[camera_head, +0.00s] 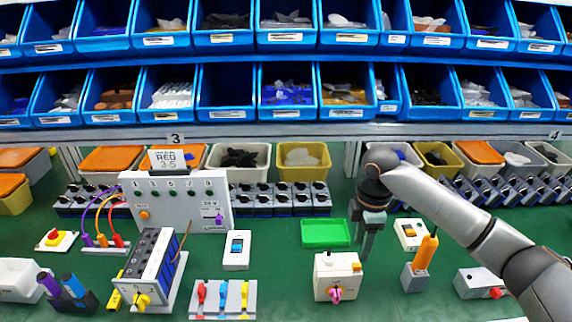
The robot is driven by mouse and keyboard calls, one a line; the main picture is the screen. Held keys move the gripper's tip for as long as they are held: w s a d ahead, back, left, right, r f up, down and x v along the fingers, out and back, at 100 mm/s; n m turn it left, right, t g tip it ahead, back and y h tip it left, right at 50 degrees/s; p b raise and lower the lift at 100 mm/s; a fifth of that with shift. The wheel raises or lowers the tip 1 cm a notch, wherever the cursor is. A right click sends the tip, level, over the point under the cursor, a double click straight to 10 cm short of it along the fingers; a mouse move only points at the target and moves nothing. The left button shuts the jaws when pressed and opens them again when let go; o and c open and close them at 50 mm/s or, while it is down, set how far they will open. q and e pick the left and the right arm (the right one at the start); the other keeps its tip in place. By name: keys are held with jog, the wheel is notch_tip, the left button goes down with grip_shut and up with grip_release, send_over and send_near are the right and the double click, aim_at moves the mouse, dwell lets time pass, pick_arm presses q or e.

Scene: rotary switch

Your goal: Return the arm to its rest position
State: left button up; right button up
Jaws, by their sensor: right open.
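My right arm (440,200) reaches in from the right edge and bends down over the bench. My right gripper (364,250) points down and is open and empty, behind and to the right of a white box (325,268) with a pink rotary knob (336,294). I see no contact between the gripper and the box. A black and grey switch unit (150,258) with a yellow rotary knob (142,301) stands at the left front. A small box with a red knob on yellow (55,237) lies at the far left. My left gripper is not in view.
A green tray (325,233) lies left of the gripper. An orange-handled tool (426,252) stands upright in a holder on the right. A grey control panel (176,200) stands at the left. Blue bins (228,40) fill shelves at the back. Bare green bench (283,262) shows between devices.

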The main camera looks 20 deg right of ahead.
jog(key=s+a+f+m+t+y, duration=0.2)
jog(key=s+a+f+m, duration=0.1)
jog(key=s+a+f, duration=0.95)
jog(key=s+d+r+m+t+h, duration=0.2)
jog(key=s+d+m, duration=0.2)
jog(key=s+m, duration=0.7)
jog(key=w+a+f+t+y, duration=0.1)
jog(key=w+a+f+t, duration=0.1)
jog(key=f, duration=0.4)
jog(key=w+a+f+t+y, duration=0.1)
jog(key=a+f+t, duration=0.1)
jog(key=f, duration=0.3)
jog(key=shift+w+a+f+n+t, duration=0.15)
jog(key=shift+w+f+n+t, duration=0.2)
jog(key=shift+t, duration=0.25)
